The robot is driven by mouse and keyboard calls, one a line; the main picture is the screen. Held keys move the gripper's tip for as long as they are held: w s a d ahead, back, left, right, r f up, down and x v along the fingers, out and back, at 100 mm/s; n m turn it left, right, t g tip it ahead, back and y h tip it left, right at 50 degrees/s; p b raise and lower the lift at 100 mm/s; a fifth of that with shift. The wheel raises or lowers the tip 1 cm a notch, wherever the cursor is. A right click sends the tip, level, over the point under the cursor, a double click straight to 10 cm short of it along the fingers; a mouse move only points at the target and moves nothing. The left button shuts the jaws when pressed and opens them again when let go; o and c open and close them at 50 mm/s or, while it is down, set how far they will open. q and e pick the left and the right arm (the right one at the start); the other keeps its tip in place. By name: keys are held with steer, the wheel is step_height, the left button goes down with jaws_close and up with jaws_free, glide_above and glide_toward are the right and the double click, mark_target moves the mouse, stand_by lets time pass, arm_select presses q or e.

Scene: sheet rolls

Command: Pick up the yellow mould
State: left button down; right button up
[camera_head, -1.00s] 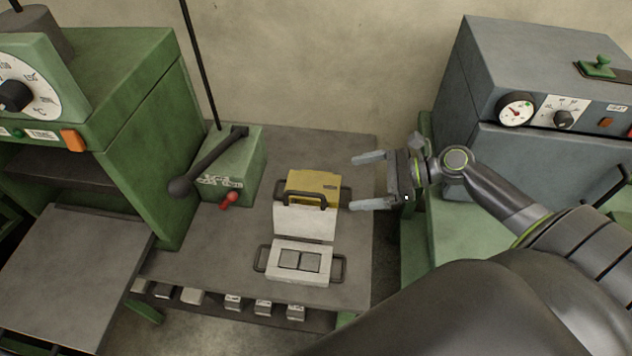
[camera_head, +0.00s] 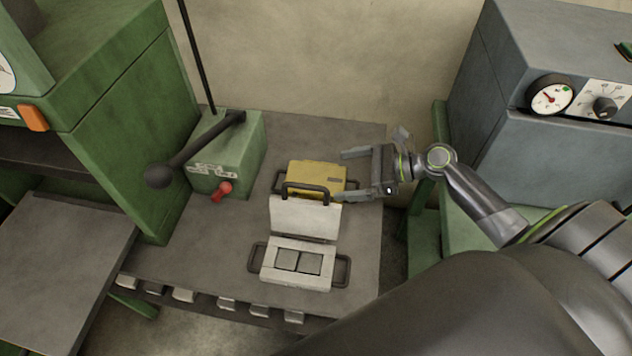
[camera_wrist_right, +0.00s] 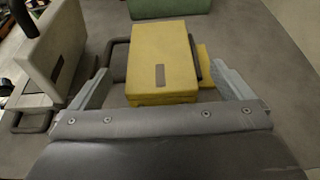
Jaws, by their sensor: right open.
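The yellow mould (camera_head: 316,176) sits on the grey bench behind an upright white plate, with a dark handle at its side. My right gripper (camera_head: 348,176) is open at the mould's right end, its fingers pointing left. In the right wrist view the mould (camera_wrist_right: 162,62) lies ahead, between the lines of the two open fingers (camera_wrist_right: 164,88); I cannot tell whether they touch it. The white mould (camera_head: 297,262) stands open in front, its lid upright and its base holding two grey square plates. My left gripper is not in view.
A green hand-lever box (camera_head: 228,150) with a red knob stands left of the mould. A green machine (camera_head: 130,120) is at the left and a grey machine with a gauge (camera_head: 530,170) at the right. Several small blocks (camera_head: 226,304) sit on a shelf below the bench (camera_head: 200,255).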

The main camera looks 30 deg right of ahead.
mark_target(321, 177)
steer(key=shift+f+p+x, duration=0.2)
steer(key=shift+x, duration=1.65)
steer(key=shift+f+p+x, duration=0.2)
steer(key=shift+x, duration=1.6)
steer(key=shift+s+d, duration=0.15)
steer(key=shift+s, duration=0.05)
steer(key=c, duration=1.8)
steer(key=shift+w+r, duration=0.15)
steer(key=shift+r, duration=0.05)
steer(key=shift+c, duration=0.8)
steer(key=shift+r, duration=0.1)
